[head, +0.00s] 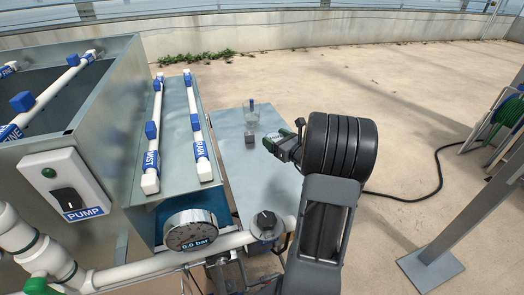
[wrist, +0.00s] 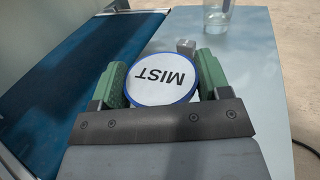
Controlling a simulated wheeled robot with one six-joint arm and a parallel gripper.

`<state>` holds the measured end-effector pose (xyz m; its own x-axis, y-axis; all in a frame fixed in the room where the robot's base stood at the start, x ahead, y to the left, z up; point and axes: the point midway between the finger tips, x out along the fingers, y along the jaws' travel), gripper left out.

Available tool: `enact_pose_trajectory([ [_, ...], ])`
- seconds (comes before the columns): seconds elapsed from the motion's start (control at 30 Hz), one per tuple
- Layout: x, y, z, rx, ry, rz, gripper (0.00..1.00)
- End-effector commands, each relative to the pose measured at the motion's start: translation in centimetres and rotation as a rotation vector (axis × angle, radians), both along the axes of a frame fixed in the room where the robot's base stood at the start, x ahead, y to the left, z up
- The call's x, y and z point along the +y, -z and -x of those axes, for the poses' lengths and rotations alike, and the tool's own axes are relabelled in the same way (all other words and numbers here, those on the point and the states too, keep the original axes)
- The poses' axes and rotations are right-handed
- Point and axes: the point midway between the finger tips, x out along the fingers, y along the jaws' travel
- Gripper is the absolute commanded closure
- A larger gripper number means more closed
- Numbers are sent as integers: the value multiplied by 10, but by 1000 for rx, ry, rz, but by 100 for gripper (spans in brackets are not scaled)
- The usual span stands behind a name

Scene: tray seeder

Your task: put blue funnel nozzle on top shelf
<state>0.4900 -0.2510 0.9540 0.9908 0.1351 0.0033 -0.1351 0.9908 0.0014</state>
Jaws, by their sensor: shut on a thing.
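My gripper (head: 284,142) is over the right edge of the grey table in the head view. In the wrist view its green fingers (wrist: 161,82) are shut on a round piece (wrist: 160,90) with a blue rim and a white face marked MIST. The word appears upside down there. Only the face and rim show, so any funnel shape below is hidden. The piece is hardly visible in the head view. No other funnel nozzle is plain, and I cannot make out a top shelf.
The grey table (head: 244,185) holds a clear cup (head: 251,113) and a small grey block (head: 249,137); much of its top is bare. White pipes labelled MIST (head: 152,150) and DRAIN (head: 196,125) run left of it. A pressure gauge (head: 190,230) stands in front. A post (head: 470,205) and hose reel stand right.

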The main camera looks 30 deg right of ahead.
Motion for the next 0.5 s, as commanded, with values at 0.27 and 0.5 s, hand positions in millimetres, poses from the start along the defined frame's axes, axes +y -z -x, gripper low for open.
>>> enact_pose_trajectory([
  [0.27, 7, 44, -47, 1, 0, -3, 53],
  [0.5, 7, 60, -60, -1, 3, 0, 53],
])
